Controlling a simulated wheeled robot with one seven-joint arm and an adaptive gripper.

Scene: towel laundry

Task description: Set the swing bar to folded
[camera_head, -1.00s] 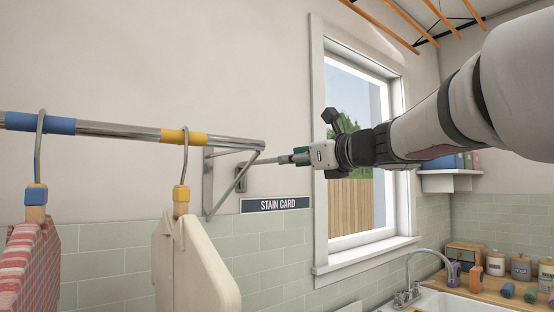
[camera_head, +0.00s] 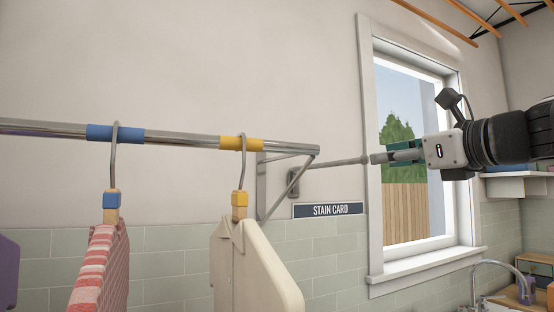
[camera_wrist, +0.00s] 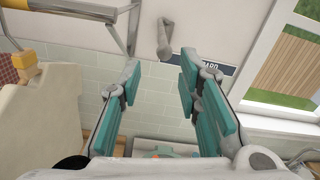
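A thin grey bar (camera_head: 335,163), which I take to be the swing bar, sticks out from a wall plate (camera_head: 293,182) above the STAIN CARD sign. In the wrist view the bar (camera_wrist: 166,38) looks short, seen nearly end-on, above the gap between my fingers. My gripper (camera_head: 382,157) is at the bar's outer end in the head view. The fingertips overlap the bar's end there; I cannot tell whether they touch. In the wrist view my gripper (camera_wrist: 158,75) has its two teal-padded fingers well apart, with nothing seen held between them.
A chrome rail (camera_head: 190,139) with blue and yellow bands carries a striped towel (camera_head: 103,270) and a cream garment (camera_head: 250,270) left of the bar. Its bracket (camera_head: 290,178) is close beside the wall plate. A window (camera_head: 410,160) lies behind my gripper, with a tap (camera_head: 500,265) below right.

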